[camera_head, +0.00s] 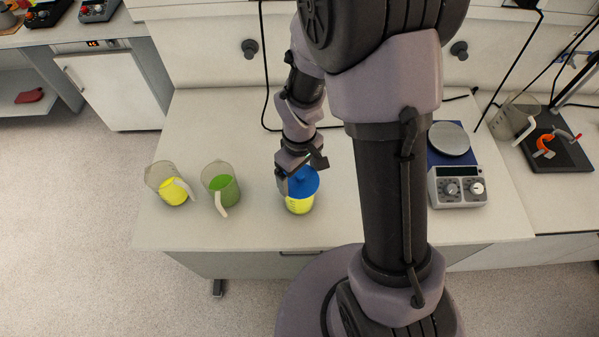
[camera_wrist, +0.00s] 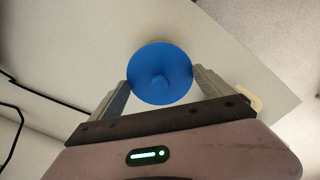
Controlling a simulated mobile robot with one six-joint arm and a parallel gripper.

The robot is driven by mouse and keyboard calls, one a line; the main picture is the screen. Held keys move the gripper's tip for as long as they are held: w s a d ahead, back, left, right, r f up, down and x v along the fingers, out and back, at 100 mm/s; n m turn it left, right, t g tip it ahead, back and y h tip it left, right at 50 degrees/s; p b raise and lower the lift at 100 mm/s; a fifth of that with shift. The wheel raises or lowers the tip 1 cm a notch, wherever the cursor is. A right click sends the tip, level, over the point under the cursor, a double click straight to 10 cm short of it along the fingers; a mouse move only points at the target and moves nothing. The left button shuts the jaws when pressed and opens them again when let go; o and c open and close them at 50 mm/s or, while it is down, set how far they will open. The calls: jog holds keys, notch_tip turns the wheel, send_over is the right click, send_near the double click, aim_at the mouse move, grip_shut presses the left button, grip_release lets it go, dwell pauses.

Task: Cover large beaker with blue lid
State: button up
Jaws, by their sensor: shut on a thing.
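My gripper (camera_head: 286,178) is at the lid's left side. In the wrist view the blue lid (camera_wrist: 160,75) sits between the two grey fingers of my gripper (camera_wrist: 161,84), which is shut on it. The lid hides the beaker's mouth, and the beaker does not show in the wrist view.
A jug with green liquid (camera_head: 221,187) and a jug with yellow liquid (camera_head: 172,187) stand to the left on the white bench (camera_head: 250,235). A scale-like device with knobs (camera_head: 456,186) stands at the right. The bench front edge is close to the beaker.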

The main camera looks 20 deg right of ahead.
jog(key=o, duration=1.1)
jog(key=shift+c, duration=0.2)
notch_tip(320, 180, up, 17)
jog(key=p, duration=0.4)
jog(key=m+t+b, duration=0.2)
jog(key=m+b, duration=0.1)
jog(key=b, duration=0.7)
send_over(299, 192)
notch_tip(299, 192, down, 4)
jog(key=s+a+f+m+t+y+b, duration=0.2)
jog(key=s+f+m+b, duration=0.4)
jog(key=s+b, duration=0.3)
jog(key=t+b, duration=0.1)
jog(key=b, duration=0.3)
jog(key=shift+s+a+f+m+t, duration=0.2)
jog(key=shift+s+a+m+t, duration=0.1)
jog(key=shift+a+m+t, duration=0.1)
